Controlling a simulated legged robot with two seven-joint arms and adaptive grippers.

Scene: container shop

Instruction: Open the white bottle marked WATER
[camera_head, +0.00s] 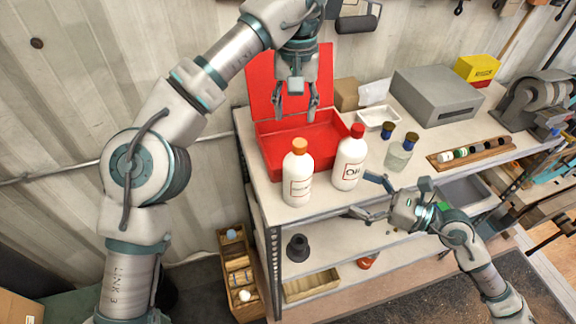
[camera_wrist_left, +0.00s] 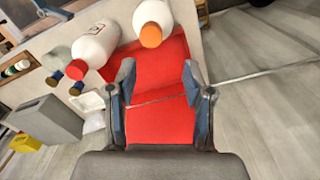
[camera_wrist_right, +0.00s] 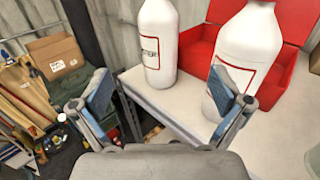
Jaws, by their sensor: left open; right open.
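The white bottle with an orange cap (camera_head: 297,180) stands upright near the table's front left edge. Its label looks like WATER in the right wrist view (camera_wrist_right: 158,45), but is only partly readable. The orange cap is on it and also shows in the left wrist view (camera_wrist_left: 151,36). A similar white bottle with a red cap (camera_head: 348,164) stands to its right. My left gripper (camera_head: 296,108) is open and empty, pointing down over the red box behind the bottles. My right gripper (camera_head: 362,196) is open and empty, in front of the red-capped bottle, pointing left.
The open red box (camera_head: 322,137) lies behind the bottles with its lid raised. A clear flask (camera_head: 398,157), a white tray (camera_head: 372,121), a wooden vial rack (camera_head: 470,153) and a grey case (camera_head: 436,92) stand to the right. A shelf below holds a black item (camera_head: 298,247).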

